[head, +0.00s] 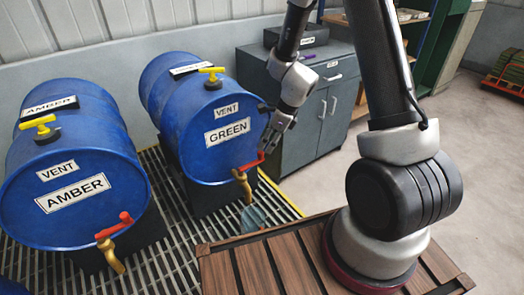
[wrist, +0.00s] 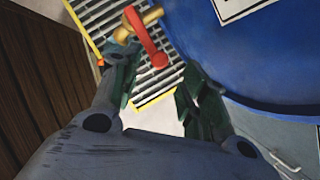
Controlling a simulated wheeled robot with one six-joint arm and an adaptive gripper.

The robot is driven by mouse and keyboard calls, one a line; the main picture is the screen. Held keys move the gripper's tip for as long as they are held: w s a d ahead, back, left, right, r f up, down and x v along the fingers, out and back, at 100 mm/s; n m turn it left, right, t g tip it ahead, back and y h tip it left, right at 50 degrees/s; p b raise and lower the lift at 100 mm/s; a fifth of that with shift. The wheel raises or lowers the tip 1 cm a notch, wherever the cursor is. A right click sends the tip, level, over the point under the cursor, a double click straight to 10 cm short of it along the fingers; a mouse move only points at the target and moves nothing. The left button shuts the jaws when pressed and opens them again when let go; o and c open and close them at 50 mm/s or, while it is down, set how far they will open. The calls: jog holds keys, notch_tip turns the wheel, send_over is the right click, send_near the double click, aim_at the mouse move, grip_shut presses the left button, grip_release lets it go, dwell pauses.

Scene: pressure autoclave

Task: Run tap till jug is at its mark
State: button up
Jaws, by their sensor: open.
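The GREEN drum (head: 215,125) is blue and lies on its side. Its brass tap (head: 243,185) has a red lever (head: 250,163) slanting up to the right. A small, pale, see-through jug (head: 253,218) stands below this tap; its level and mark are too small to read. My gripper (head: 267,146) is open just above the lever's end. In the wrist view, the red lever (wrist: 148,40) lies just beyond my open fingers (wrist: 162,72), nearer the left fingertip. The jug cannot be made out there.
The AMBER drum (head: 75,185) stands left, with its own red-levered tap (head: 113,237). Both drums have yellow vent valves on top. Slatted grating (head: 185,250) lies beneath. A grey cabinet (head: 300,105) stands behind my arm; open floor (head: 465,160) is at right.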

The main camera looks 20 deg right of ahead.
aim_at(261, 152)
jog(key=x, duration=0.5)
jog(key=shift+f, duration=0.25)
jog(key=shift+a, duration=0.1)
grip_shut()
